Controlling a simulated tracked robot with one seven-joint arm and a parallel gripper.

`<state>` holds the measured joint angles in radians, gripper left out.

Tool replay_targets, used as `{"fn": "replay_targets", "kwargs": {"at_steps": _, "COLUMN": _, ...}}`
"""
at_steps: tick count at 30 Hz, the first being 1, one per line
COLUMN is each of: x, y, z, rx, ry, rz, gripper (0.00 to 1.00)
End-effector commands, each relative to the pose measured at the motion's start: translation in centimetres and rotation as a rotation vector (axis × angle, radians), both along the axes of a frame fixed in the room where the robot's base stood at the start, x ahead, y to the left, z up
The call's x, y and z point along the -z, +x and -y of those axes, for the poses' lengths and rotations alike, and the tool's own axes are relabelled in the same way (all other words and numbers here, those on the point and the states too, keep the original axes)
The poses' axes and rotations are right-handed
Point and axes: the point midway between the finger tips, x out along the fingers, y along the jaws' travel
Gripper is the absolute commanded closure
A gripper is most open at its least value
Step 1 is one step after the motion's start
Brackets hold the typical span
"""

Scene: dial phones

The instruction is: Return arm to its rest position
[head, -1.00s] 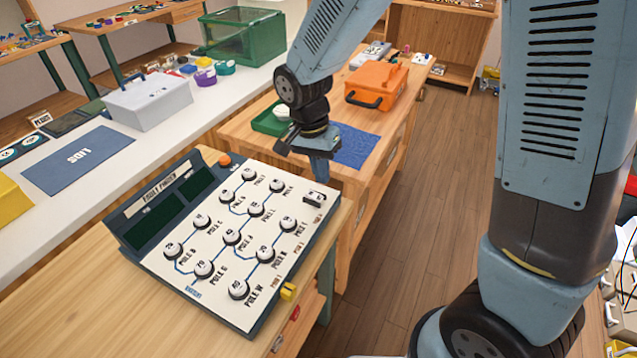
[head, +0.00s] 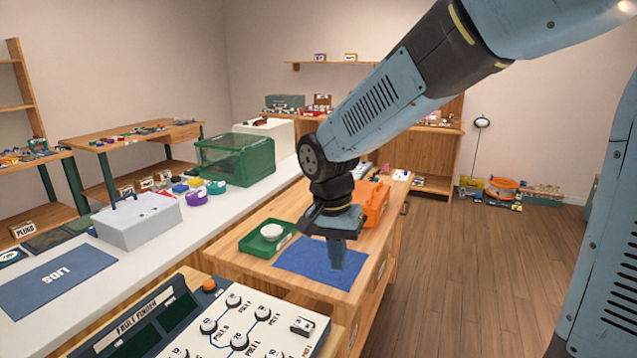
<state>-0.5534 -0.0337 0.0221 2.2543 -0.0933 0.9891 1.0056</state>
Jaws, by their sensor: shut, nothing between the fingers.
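My gripper (head: 337,258) points down above the blue mat (head: 302,270) on the wooden bench, in the middle of the head view. Its fingers are shut with nothing held. My arm reaches in from the upper right and hides part of the orange case (head: 375,203) behind the gripper.
A green tray (head: 259,243) with a white round dish (head: 272,231) sits left of the mat. A grey box (head: 140,222) and a green clear-sided bin (head: 235,160) stand on the white counter (head: 185,250).

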Motion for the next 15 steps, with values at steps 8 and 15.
{"fn": "replay_targets", "kwargs": {"at_steps": 8, "x": -4.9, "y": -1.2, "z": 7.2, "rx": -0.099, "ry": 0.082, "rz": 0.119, "gripper": 1.0}}
{"fn": "replay_targets", "kwargs": {"at_steps": 15, "x": -8.0, "y": -3.7, "z": 12.5, "rx": -0.194, "ry": 0.104, "rz": 0.24, "gripper": 1.0}}
